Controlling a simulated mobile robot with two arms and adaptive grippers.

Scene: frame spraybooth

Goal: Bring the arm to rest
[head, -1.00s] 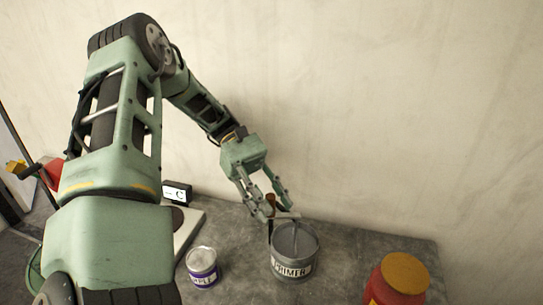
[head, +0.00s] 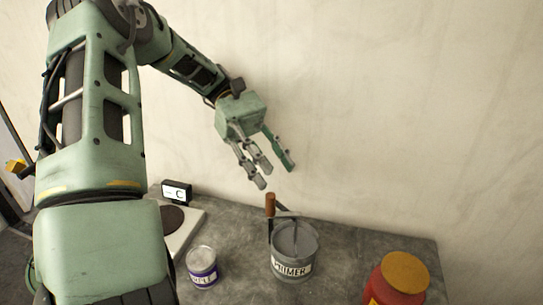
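My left gripper (head: 276,174) is open and empty, up in the air above and behind the primer pot. Its fingers are spread and touch nothing. The grey pot marked PRIMER (head: 292,252) stands on the grey bench. A tool with a brown wooden handle (head: 270,204) stands upright at the pot's left rear rim, below the gripper and apart from it. My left arm fills the left side of the view. My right gripper is not in view.
A small tin with a purple label (head: 202,268) stands left of the pot. A red jar with an orange lid (head: 398,279) stands at the right. A scale-like device (head: 176,192) sits behind the tin. The pale wall (head: 400,110) rises behind the bench (head: 345,250).

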